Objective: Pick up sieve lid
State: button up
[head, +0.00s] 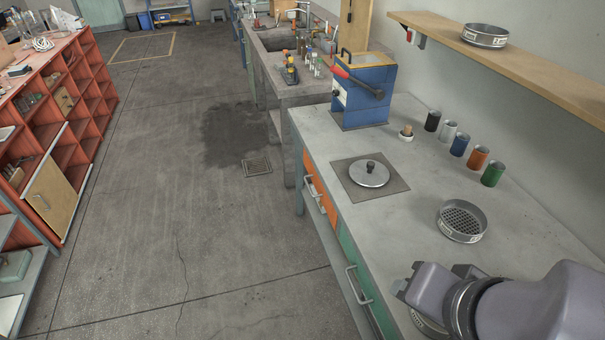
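The sieve lid (370,175) is a round, shiny metal disc with a dark knob on top. It lies flat, knob up, on a square grey-brown mat (396,186) on the concrete bench. Nothing covers it. My arm shows at the lower right of the head view, over the near end of the bench, well apart from the lid. The fingertips of my gripper do not show clearly, so I cannot tell what state it is in.
An open mesh sieve (462,221) stands between the lid and my arm. A blue box machine (364,95) with a red-tipped lever stands behind the lid. Several coloured cans (493,173) line the wall side, below a wooden shelf (540,72) bearing another sieve (485,36).

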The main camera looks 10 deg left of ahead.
aim_at(366, 173)
jog(key=u, duration=0.15)
jog(key=z, duration=2.2)
jog(key=u, duration=2.2)
jog(key=i+j+z, duration=0.2)
jog(key=i+j, duration=0.35)
jog(key=i, duration=0.15)
jog(key=i+j+z, duration=0.2)
jog(key=i+j, duration=0.4)
jog(key=i+j+z, duration=0.15)
jog(key=i+j, duration=0.45)
jog(key=j, duration=0.25)
